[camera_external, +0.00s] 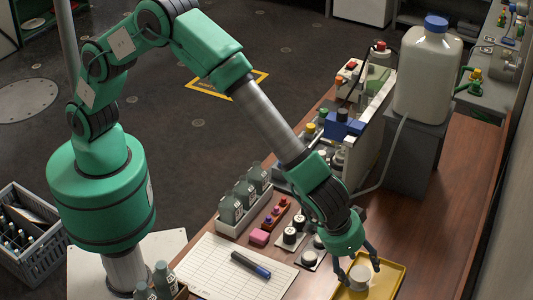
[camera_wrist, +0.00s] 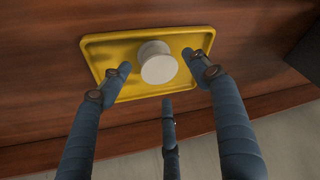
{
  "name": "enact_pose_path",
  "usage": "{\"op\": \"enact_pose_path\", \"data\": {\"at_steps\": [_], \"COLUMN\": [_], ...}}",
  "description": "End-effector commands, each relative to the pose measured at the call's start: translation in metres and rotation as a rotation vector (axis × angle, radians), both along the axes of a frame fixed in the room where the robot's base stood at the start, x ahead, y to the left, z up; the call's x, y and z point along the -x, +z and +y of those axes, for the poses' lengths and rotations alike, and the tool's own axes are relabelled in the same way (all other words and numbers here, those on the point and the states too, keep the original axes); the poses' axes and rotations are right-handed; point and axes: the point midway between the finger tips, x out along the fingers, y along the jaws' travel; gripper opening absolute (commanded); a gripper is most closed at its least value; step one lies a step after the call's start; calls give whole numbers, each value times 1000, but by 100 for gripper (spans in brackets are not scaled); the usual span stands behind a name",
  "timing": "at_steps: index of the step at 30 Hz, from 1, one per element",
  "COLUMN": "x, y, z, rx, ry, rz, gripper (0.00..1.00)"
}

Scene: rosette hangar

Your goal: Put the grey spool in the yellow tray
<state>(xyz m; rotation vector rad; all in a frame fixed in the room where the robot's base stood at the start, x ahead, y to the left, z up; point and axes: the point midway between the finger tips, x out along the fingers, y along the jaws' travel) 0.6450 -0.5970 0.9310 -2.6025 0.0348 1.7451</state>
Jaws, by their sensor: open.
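The grey spool (camera_external: 360,275) is pale and stands upright in the yellow tray (camera_external: 390,286), towards its left part in the external view. In the wrist view the spool (camera_wrist: 159,64) is near the middle of the tray (camera_wrist: 110,50), inside the rim. My gripper (camera_external: 358,262) is directly above the tray, fingers pointing down around the spool. In the wrist view my gripper (camera_wrist: 156,72) has its fingers spread, with visible gaps between them and the spool. It holds nothing. The spool's underside is hidden.
A white sheet (camera_external: 232,268) with a dark blue marker (camera_external: 251,265) lies left of the tray. Grey bottles in a rack (camera_external: 240,200) and several dark-topped jars stand behind. A large white jug (camera_external: 426,75) stands on a grey block. The brown tabletop (camera_external: 430,240) right of the tray is clear.

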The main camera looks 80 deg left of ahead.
Motion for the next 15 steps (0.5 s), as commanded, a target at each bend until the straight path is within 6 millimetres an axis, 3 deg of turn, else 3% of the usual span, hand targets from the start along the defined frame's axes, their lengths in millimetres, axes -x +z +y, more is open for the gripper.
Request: {"op": "enact_pose_path", "data": {"at_steps": [6, 15], "x": [15, 29], "y": [38, 72], "z": [0, 1], "rx": [1, 1], "ry": [-1, 0], "rz": [-2, 0], "gripper": [62, 62]}}
